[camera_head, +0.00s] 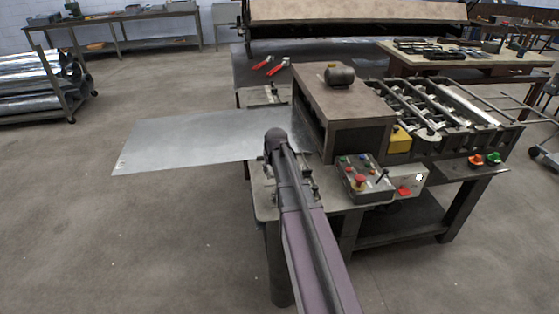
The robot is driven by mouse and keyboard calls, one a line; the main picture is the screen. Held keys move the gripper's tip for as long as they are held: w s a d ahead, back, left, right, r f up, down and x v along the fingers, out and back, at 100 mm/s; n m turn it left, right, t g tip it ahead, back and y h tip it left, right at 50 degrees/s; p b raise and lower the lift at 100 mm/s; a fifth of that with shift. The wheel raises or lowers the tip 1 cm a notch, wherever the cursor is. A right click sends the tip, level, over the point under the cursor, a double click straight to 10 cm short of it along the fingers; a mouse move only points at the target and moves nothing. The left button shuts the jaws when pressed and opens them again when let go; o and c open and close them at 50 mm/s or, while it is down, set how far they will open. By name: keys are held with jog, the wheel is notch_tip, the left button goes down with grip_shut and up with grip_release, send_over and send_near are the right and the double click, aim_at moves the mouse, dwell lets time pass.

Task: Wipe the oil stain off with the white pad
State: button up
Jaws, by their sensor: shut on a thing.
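A flat grey metal sheet (190,138) sticks out to the left from the bench machine. Its surface looks mostly even, with a small pale mark near its left end. I cannot make out an oil stain on it. My arm reaches up from the bottom of the picture to a dark rounded joint in front of the sheet's right end. My gripper does not show; it seems hidden behind my arm. I cannot make out the white pad.
The machine bench has a brown box-like housing (343,95), a control box (361,178) with coloured buttons, and a rack of rollers (430,110) to the right. Red-handled tools (268,66) lie behind. The left floor is clear.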

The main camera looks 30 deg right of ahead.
jog(key=shift+d, duration=0.15)
dwell(0.3)
jog(key=shift+w, duration=0.15)
jog(key=shift+w+d, duration=1.3)
jog(key=shift+d, duration=0.25)
jog(key=shift+f, duration=0.1)
jog(key=shift+f+b, duration=2.95)
jog(key=shift+b, duration=0.05)
jog(key=shift+f+b, duration=1)
jog(key=shift+s+a, duration=0.1)
jog(key=shift+s, duration=0.1)
